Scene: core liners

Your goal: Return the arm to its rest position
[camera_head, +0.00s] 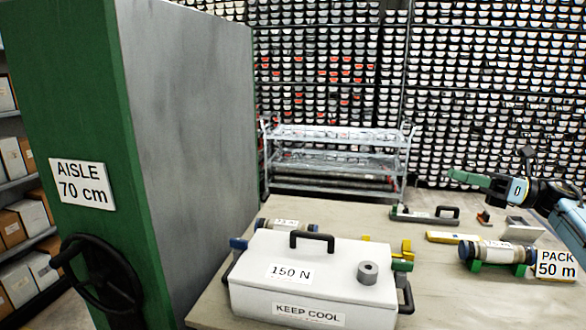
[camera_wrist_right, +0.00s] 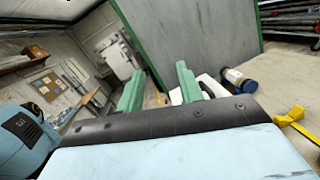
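My right arm (camera_head: 568,212) comes in from the right edge, raised above the bench. Its gripper (camera_head: 468,179) has green fingers pointing left and holds nothing that I can see. In the right wrist view the two fingers (camera_wrist_right: 158,82) stand apart with an empty gap. The left gripper does not show in either view. A core liner (camera_head: 497,252) with a blue end lies on green supports on the bench, below the right gripper and apart from it. Another liner (camera_head: 290,223) is partly hidden behind the white box (camera_head: 310,288).
The bench (camera_head: 375,220) also holds a black-handled tool (camera_head: 425,213), a yellow-and-white bar (camera_head: 452,237) and a "PACK 50 m" sign (camera_head: 556,265). A grey ring (camera_head: 367,272) sits on the box lid. A tall green-framed cabinet (camera_head: 185,130) stands left. A wire trolley (camera_head: 338,160) stands behind.

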